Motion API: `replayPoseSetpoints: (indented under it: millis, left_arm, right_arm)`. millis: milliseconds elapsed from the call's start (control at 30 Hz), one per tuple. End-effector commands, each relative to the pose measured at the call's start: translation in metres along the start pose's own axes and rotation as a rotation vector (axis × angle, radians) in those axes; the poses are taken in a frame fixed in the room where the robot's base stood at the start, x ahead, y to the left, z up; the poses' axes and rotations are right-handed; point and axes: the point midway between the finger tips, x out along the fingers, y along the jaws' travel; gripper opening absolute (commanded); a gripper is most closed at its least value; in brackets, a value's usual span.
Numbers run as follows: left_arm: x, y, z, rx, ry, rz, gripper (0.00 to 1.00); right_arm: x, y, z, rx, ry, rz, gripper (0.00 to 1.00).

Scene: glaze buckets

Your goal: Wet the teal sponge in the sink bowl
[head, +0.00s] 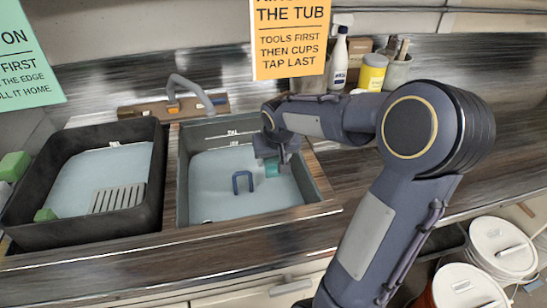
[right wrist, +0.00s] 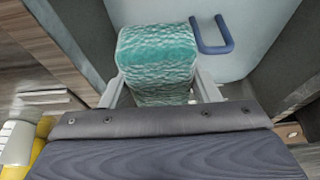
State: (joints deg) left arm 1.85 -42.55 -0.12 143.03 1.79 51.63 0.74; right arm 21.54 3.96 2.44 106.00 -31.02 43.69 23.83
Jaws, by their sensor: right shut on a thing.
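The teal sponge (right wrist: 157,50) is held between the fingers of my right gripper (right wrist: 160,90), as the right wrist view shows. In the head view a small part of the sponge (head: 271,167) shows below my right gripper (head: 277,158). It is inside the walls of the grey sink bowl (head: 183,185), toward its right side. The bowl has pale blue water (head: 225,195) in it. I cannot tell whether the sponge touches the water. My left gripper is out of view.
A blue U-shaped handle (head: 243,182) stands in the bowl near the sponge. A tap (head: 190,90) arches over the bowl's back edge. A black tub (head: 152,200) with a grey slotted piece (head: 117,198) is at left. A spray bottle (head: 339,60) and yellow can (head: 373,72) stand behind my right arm.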

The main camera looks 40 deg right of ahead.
Motion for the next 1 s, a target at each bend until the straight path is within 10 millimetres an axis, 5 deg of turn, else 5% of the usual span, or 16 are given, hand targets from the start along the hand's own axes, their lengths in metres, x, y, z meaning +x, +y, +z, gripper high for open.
replayPoseSetpoints:
  millis: [433, 1000]
  left_arm:
    - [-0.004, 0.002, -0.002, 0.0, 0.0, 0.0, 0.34]
    - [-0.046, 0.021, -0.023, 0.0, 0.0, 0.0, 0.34]
  right_arm:
    - [-0.006, 0.0, -0.003, 0.0, 0.001, 0.0, 0.37]
    - [-0.068, 0.0, -0.028, 0.0, 0.002, -0.001, 0.37]
